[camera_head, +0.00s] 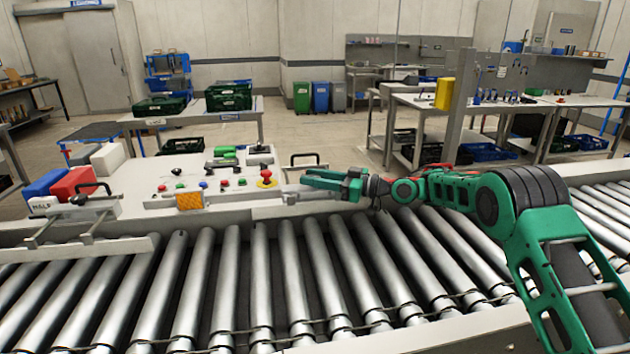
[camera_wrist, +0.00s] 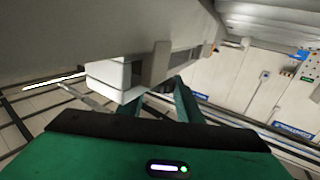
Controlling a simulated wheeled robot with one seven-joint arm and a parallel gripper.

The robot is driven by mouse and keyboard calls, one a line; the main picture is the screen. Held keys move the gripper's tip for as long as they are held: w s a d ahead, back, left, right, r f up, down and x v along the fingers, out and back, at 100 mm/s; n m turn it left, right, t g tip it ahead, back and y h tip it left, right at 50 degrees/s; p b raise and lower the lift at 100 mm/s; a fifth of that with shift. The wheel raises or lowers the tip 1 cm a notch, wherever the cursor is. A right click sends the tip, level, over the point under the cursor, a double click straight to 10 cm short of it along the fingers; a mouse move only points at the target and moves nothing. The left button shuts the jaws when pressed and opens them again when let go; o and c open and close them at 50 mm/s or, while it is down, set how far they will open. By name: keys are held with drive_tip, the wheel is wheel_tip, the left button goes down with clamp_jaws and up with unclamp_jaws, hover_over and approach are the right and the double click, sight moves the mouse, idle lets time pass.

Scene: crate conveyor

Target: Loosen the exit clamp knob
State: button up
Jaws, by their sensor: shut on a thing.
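My gripper (camera_head: 308,181), green, reaches in from the right over the far edge of the roller conveyor in the head view. Its fingers point left, beside a grey metal clamp bracket (camera_head: 291,197) at the conveyor's far side rail. In the wrist view the two green fingers of my gripper (camera_wrist: 162,92) close in beside a grey upright plate (camera_wrist: 160,62) and a white block (camera_wrist: 113,78). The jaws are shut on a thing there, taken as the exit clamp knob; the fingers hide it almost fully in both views.
A black handle (camera_head: 305,157) stands just behind my gripper. A control panel with buttons and a red-and-yellow stop button (camera_head: 266,179) lies to the left. Another clamp with a black handle (camera_head: 91,189) is at the far left. The conveyor rollers (camera_head: 262,280) are bare.

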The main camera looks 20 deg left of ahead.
drive_tip(key=shift+w+n+g, duration=0.1)
drive_tip(key=shift+n+g, duration=0.2)
drive_tip(key=shift+g, duration=0.2)
drive_tip(key=o, duration=1)
drive_tip(key=shift+o, duration=0.2)
drive_tip(key=w+d, duration=0.1)
drive_tip(key=d, duration=0.9)
drive_tip(key=shift+d, duration=0.35)
drive_tip(key=shift+w, duration=0.1)
